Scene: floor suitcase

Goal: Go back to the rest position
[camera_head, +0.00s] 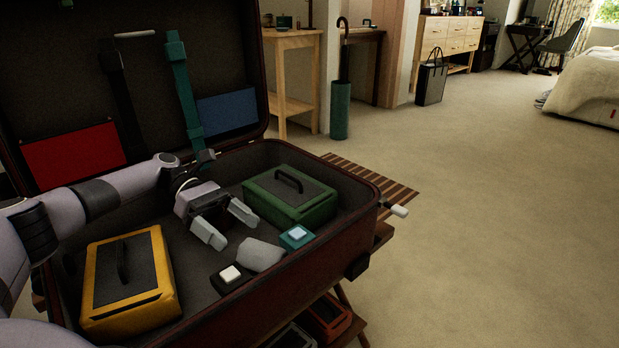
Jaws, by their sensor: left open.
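My left gripper (228,226) is open and empty. Its arm comes in from the left, and the gripper hangs over the inside of the open suitcase (359,222), between a yellow box and a green box. The yellow box (128,280) with a black handle is at the front left of the suitcase. The green box (290,197) with a dark handle is at the back right. A grey rounded item (261,256) lies just in front of the fingertips; I cannot tell whether they touch it. My right gripper is not in view.
A teal item (297,237) and a black item with a white top (231,278) lie near the suitcase's front wall. The raised lid holds a red panel (75,156) and a blue panel (227,113). Carpet (490,210) is clear to the right.

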